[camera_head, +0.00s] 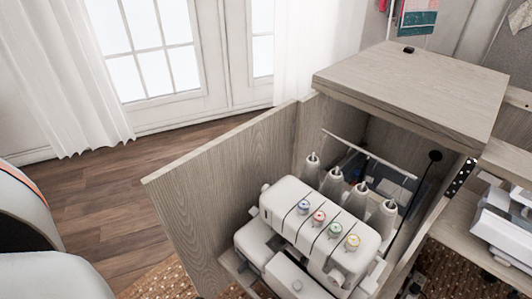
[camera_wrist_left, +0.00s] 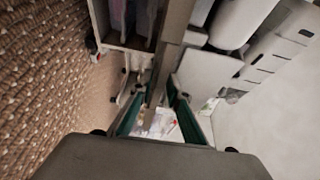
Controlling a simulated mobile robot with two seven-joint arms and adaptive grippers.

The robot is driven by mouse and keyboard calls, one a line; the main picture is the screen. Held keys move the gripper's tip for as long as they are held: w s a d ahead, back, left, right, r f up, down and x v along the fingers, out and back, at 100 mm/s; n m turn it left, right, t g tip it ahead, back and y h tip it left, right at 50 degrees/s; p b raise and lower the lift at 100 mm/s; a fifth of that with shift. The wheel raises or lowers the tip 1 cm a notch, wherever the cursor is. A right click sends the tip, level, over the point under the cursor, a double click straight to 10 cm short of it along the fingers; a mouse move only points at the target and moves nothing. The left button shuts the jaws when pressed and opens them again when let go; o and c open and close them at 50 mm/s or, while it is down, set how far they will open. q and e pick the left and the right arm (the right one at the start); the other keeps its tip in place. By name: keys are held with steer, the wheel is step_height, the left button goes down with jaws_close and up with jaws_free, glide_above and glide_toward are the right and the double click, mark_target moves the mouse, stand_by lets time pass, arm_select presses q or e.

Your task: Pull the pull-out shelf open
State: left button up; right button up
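The pull-out shelf (camera_head: 232,268) shows only as a pale board edge low in the head view, under the white serger (camera_head: 285,274) with its thread cones and coloured dials. The rest of the shelf is hidden by the machine and the picture edge. My left gripper (camera_wrist_left: 154,92) shows in the left wrist view with green-padded fingers apart. A narrow grey-brown board edge (camera_wrist_left: 167,65) runs between them; I cannot tell whether the fingers touch it or which board it is. Neither gripper shows in the head view.
The wooden cabinet (camera_head: 415,85) has its door (camera_head: 225,185) swung open to the left of the serger. A white machine (camera_head: 505,225) stands on the surface at right. Wooden floor (camera_head: 105,205) is clear on the left, with a woven rug (camera_head: 155,285) below.

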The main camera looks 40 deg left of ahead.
arm_select(q)
steer(key=v, duration=1.1)
